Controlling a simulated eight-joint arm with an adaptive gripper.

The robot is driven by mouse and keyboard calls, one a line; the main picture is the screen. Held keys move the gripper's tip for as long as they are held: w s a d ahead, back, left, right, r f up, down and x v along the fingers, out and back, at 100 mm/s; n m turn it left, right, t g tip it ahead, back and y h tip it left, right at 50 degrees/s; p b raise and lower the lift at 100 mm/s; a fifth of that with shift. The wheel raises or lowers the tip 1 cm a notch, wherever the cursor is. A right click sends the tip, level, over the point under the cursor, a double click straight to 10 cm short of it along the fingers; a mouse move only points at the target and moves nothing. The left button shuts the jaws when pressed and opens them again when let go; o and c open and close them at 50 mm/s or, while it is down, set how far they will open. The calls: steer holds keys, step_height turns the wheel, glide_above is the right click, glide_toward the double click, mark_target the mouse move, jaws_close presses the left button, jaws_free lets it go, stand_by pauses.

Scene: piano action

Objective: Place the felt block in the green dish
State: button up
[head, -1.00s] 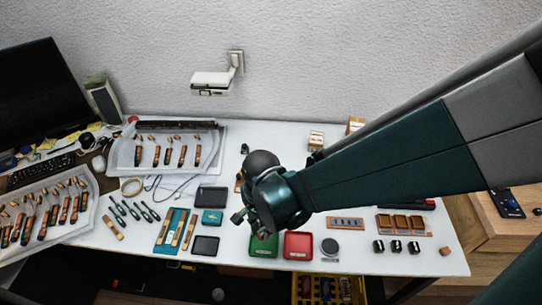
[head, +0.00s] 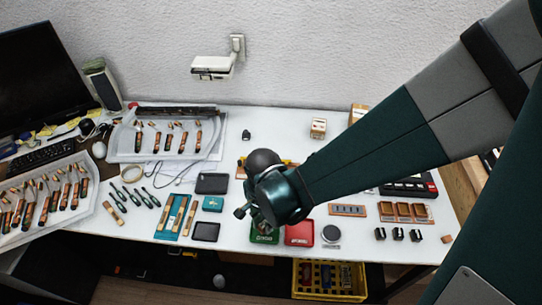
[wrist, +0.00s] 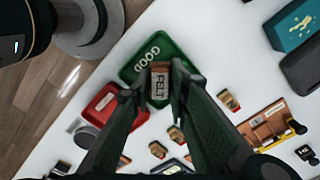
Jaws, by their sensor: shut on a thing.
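The felt block (wrist: 160,85) is a small brown block marked FELT, held between my gripper's (wrist: 156,88) two fingertips in the wrist view. The green dish (wrist: 170,46), lettered GOOD, lies just behind and below the block. The block overlaps the dish's near part in that view; its height above the dish cannot be told. In the head view the green dish (head: 264,238) is partly hidden by my wrist, which also hides my fingertips and the block.
A red dish (head: 299,234) stands right beside the green one. A round grey-topped container (head: 331,234) is further right. Dark trays (head: 206,232) and tools lie to the left. The table's front edge is close by, with a yellow crate (head: 328,278) below.

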steer(key=shift+f, duration=0.7)
steer(key=shift+f+b, duration=0.2)
steer(key=shift+b, duration=0.1)
steer(key=o, duration=0.5)
steer(key=shift+r, duration=0.25)
steer(key=shift+r+p, duration=1.9)
steer(key=shift+r, duration=4.05)
